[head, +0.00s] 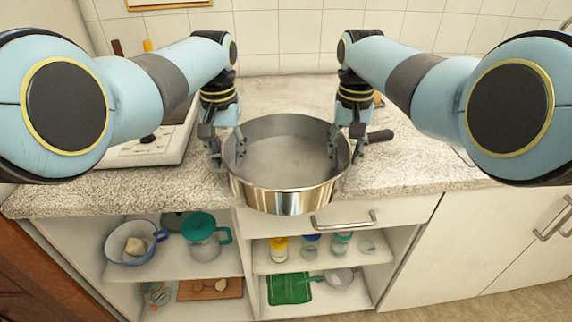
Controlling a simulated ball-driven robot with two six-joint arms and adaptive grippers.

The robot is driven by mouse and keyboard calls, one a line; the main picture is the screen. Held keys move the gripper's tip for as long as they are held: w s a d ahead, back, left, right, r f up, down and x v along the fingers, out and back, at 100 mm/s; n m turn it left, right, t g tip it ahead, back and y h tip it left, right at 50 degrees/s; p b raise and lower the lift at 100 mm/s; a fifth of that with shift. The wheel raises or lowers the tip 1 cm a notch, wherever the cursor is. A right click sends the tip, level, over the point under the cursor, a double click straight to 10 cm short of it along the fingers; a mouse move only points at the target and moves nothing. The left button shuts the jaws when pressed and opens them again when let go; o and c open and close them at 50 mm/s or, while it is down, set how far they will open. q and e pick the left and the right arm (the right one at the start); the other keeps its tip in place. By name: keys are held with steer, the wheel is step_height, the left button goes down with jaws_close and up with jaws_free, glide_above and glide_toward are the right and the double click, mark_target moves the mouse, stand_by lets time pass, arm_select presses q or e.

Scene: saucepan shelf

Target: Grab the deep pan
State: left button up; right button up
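The deep pan (290,201) is a wide, round steel pan, upright and open at the top, in the middle of the head view. Its inside looks empty. My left gripper (228,155) straddles the pan's left wall, one finger inside and one outside. My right gripper (345,155) straddles the right wall the same way. The fingers of each gripper stand apart around the wall; whether they press on it I cannot tell. The pan's front covers part of the counter's front edge; whether its base rests on the counter is hidden.
The speckled counter (420,165) is mostly clear on the right. A white hob (150,148) is on the left. A black handle (380,136) lies just right of my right gripper. Below, open shelves hold a blue-rimmed pan (125,255), a green-lidded pot (205,247) and jars.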

arm_select(q)
steer(key=shift+f, duration=0.7)
arm_select(e)
steer(key=shift+f, duration=0.7)
arm_select(q)
jaws_close()
arm_select(e)
jaws_close()
